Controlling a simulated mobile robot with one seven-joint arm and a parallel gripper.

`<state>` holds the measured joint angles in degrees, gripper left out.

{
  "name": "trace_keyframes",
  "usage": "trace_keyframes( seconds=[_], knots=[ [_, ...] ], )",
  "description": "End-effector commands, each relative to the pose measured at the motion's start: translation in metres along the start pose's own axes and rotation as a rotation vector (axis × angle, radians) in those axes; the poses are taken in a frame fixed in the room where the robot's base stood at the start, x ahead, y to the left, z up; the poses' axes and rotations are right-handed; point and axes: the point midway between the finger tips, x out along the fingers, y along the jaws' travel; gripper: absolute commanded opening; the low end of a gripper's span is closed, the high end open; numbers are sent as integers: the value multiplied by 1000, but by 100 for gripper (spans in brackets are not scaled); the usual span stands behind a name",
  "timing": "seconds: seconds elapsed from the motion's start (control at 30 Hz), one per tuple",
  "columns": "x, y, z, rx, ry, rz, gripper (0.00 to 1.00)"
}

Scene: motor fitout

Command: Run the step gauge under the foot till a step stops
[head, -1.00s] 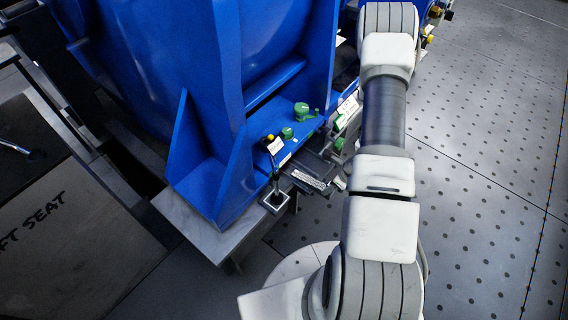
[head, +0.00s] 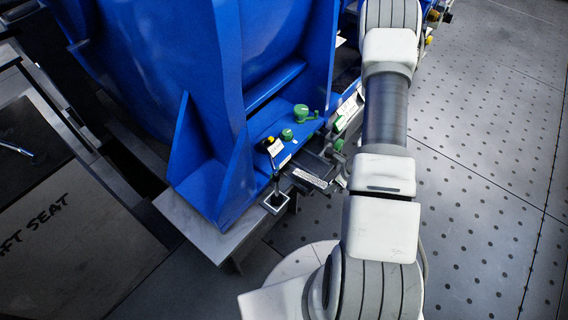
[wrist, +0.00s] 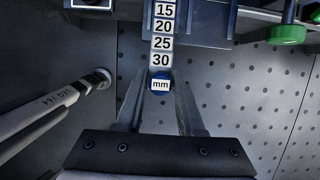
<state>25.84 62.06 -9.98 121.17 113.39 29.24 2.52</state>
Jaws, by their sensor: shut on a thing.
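The step gauge (wrist: 163,42) is a stepped strip in the wrist view, with faces marked 15, 20, 25 and 30. Its near end is a blue handle (wrist: 161,74) with a white "mm" label. My gripper (wrist: 160,86) is shut on this handle, one finger on each side. The gauge runs away from me to the top edge of the picture, so its thin end is out of view. The blue motor foot (head: 290,128) shows in the head view. Contact between a step and the foot cannot be seen. My gripper's fingers cannot be made out in the head view.
Dark blocks (wrist: 208,28) lie close beside the gauge. A green knob (wrist: 287,35) is at the right. A dial stand (head: 274,200) stands on the plate corner; a grey rod (wrist: 45,118) shows at the left. The dotted floor (head: 485,180) is clear at right.

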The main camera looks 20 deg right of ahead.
Motion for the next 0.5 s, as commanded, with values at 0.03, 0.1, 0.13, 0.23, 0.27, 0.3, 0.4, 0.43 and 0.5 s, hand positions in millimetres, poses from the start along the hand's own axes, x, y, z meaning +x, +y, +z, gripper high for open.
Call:
trace_keyframes(
  seconds=[0.03, 0.1, 0.13, 0.23, 0.27, 0.3, 0.4, 0.43, 0.5],
  knots=[
    [-5, -1, 3, -1, -2, -1, 0],
    [-9, 0, 4, -1, -2, -1, 0],
    [-10, 0, 4, -1, -2, -1, 0],
    [-15, 0, 6, 0, -2, -1, 0],
    [-17, 0, 7, 0, -2, -1, 0],
    [-19, 0, 8, 0, -2, -1, 0],
    [-24, -1, 10, 0, -2, -1, 0],
    [-25, -1, 10, 0, -3, -2, 0],
    [-27, 0, 11, -1, -2, -1, 0]
  ],
)
